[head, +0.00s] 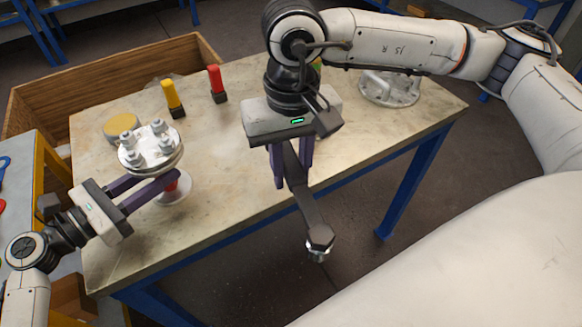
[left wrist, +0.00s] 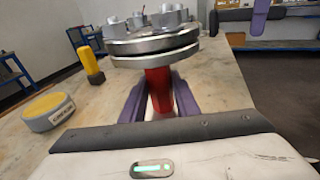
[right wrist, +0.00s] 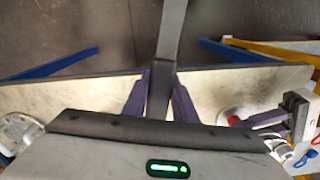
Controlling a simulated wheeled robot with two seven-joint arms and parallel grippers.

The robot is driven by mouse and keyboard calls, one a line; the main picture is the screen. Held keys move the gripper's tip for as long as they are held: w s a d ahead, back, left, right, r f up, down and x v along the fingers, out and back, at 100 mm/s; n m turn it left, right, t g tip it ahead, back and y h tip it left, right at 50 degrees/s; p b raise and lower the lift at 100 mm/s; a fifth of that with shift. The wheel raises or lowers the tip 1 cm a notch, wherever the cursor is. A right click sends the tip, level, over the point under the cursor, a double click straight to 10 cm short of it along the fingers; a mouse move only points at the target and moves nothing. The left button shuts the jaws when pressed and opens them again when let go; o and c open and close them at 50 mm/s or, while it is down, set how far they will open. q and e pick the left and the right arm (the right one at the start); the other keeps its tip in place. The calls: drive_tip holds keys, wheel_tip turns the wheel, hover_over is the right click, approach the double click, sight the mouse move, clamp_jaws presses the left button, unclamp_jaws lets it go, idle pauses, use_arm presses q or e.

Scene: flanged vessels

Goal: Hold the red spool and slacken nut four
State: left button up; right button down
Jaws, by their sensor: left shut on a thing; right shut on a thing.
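The red spool (head: 172,186) stands upright on the table, with a pale base flange and a bolted silver top flange (head: 150,150) bearing several nuts. Its red neck (left wrist: 158,90) shows in the left wrist view. My left gripper (head: 166,187) is shut on that neck, below the top flange. My right gripper (head: 291,172) is shut on the handle of a dark wrench (head: 304,200). The wrench head (head: 319,238) is out past the table's front edge, apart from the spool, with a small shiny piece at its underside. I cannot tell which nut is number four.
A yellow-topped disc (head: 122,124), a yellow-capped item (head: 173,98) and a red-capped item (head: 216,83) stand behind the spool. A silver flanged part (head: 390,90) sits at the table's right. A wooden crate (head: 110,75) is behind. The table (head: 225,165) is bare between spool and wrench.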

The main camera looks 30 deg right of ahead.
drive_tip(key=w+a+r+m, duration=0.4)
drive_tip(key=a+r+m, duration=0.4)
drive_tip(key=m, duration=0.6)
drive_tip(key=w+a+r+m, duration=0.45)
drive_tip(key=a+m, duration=0.45)
drive_tip(key=m, duration=0.6)
drive_tip(key=shift+s+a+f, duration=0.1)
drive_tip(key=shift+s+f, duration=0.2)
drive_tip(key=shift+f, duration=0.7)
drive_tip(key=shift+s+a+f, duration=0.1)
drive_tip(key=shift+s+f, duration=0.15)
drive_tip(key=shift+f, duration=0.7)
drive_tip(key=shift+f, duration=0.15)
drive_tip(key=shift+f, duration=1.1)
drive_tip(key=shift+d, duration=0.15)
